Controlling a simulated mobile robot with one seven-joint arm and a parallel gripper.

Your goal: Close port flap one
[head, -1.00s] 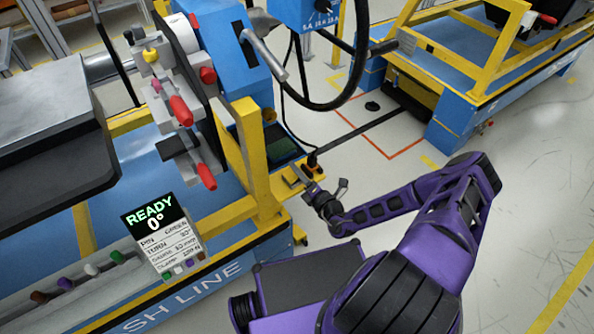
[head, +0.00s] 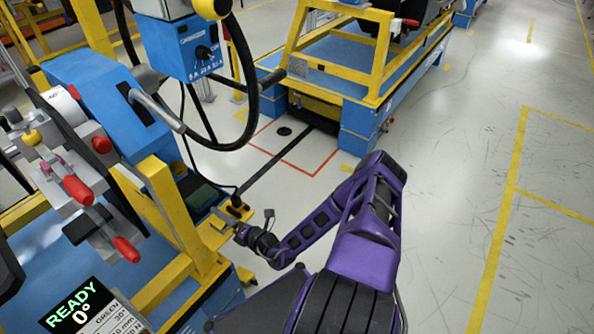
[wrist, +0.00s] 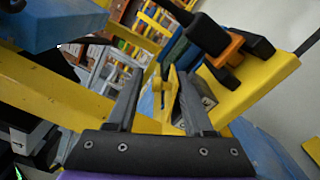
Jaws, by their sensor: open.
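My gripper (head: 242,228) is at the end of my purple arm, low in the head view, beside the yellow frame (head: 178,215) of the near blue workstation. In the wrist view my gripper (wrist: 160,85) shows two dark fingers spread apart with nothing held between them. Yellow metal bars of the frame lie beyond the fingers. I cannot pick out a port flap in either view. The dark module at the left is mostly cut off by the picture edge in the head view.
Red-handled clamps (head: 78,190) stick out at the left. A screen (head: 80,307) reads READY 0°. A blue box (head: 185,45) with a black curved handle hangs above. A second blue and yellow station (head: 335,95) stands behind. The floor at the right is clear.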

